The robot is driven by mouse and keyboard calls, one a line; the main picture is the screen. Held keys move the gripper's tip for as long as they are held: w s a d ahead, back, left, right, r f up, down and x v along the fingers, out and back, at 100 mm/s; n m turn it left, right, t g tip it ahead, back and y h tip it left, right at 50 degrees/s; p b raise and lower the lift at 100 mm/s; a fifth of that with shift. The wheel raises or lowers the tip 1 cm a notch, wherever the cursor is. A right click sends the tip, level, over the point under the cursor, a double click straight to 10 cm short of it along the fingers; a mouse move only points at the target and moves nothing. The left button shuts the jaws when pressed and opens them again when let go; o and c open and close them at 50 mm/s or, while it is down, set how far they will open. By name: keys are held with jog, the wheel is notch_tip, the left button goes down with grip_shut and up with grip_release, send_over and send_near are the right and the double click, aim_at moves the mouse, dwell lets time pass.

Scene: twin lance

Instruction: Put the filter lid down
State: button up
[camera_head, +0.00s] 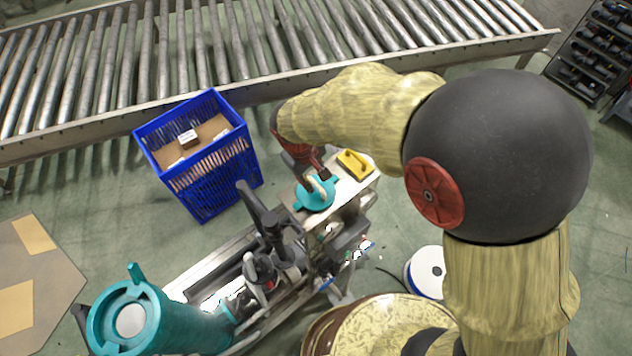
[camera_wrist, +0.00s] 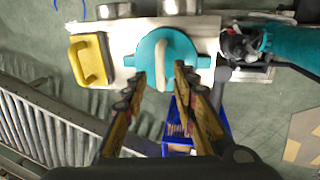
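The filter lid, a teal disc with lugs and a pale arched handle, lies flat on a white ledge (camera_head: 349,191). It shows in the head view (camera_head: 313,197) and in the wrist view (camera_wrist: 182,50). My gripper (camera_wrist: 160,75) is open, with one finger on each side of the pale handle and a visible gap to it. In the head view my gripper (camera_head: 315,174) is just above the lid and partly hides it. The teal filter housing (camera_head: 165,325) stands at the lower left, with a pale disc inside its round top.
A yellow block with a handle (camera_head: 355,163) sits beside the lid on the ledge. A blue crate (camera_head: 210,175) with boxes stands to the left. A roller conveyor (camera_head: 200,50) runs behind. Dark pump parts (camera_head: 268,235) lie between ledge and housing.

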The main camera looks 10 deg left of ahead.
notch_tip(320, 180, up, 6)
jog(key=shift+s+a, duration=0.4)
jog(key=shift+s, duration=0.05)
jog(key=shift+r, duration=0.1)
jog(key=d+r+m+t+y, duration=0.1)
jog(key=d+r+m, duration=0.3)
jog(key=d+r, duration=0.85)
jog(key=s+d+r+m+t, duration=0.1)
jog(key=s+d+r+m, duration=0.1)
jog(key=s+d, duration=0.4)
jog(key=s+d+r+m+t, duration=0.2)
jog(key=s+d, duration=0.4)
jog(key=d, duration=0.4)
jog(key=shift+s+r+m, duration=0.35)
jog(key=shift+r+m, duration=0.15)
jog(key=shift+m, duration=0.5)
